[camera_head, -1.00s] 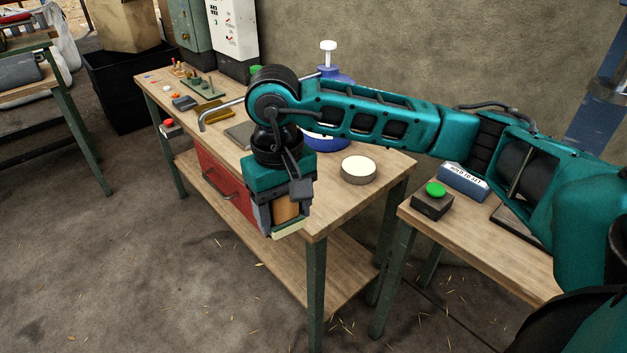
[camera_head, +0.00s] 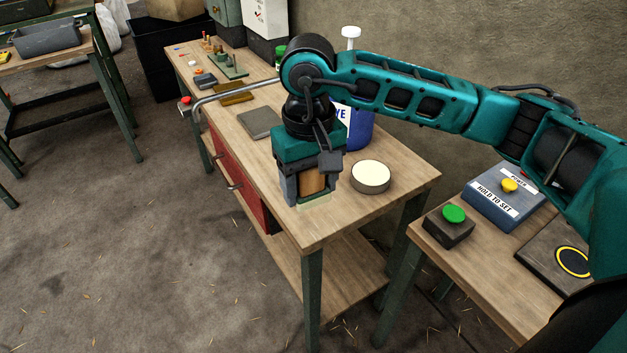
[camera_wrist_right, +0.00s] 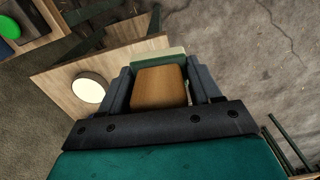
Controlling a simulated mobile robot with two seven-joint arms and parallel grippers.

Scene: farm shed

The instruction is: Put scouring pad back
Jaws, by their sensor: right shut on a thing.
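My right gripper (camera_head: 310,192) points down above the near part of the wooden workbench (camera_head: 330,225). It is shut on what appears to be the scouring pad (camera_head: 313,181), a brown block with green and cream layers at its lower end. In the right wrist view the brown face of the pad (camera_wrist_right: 160,87) sits between both fingers (camera_wrist_right: 162,92), with the green and cream bands beyond it. I cannot tell whether the pad's lower end touches the bench. My left gripper is not in view.
A round pale-topped tin (camera_head: 370,175) stands right of the gripper. A blue container (camera_head: 360,130) stands behind the arm. A flat grey square (camera_head: 261,123) and a yellow tray (camera_head: 233,94) lie farther back. A second table with a green button (camera_head: 453,213) is at right.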

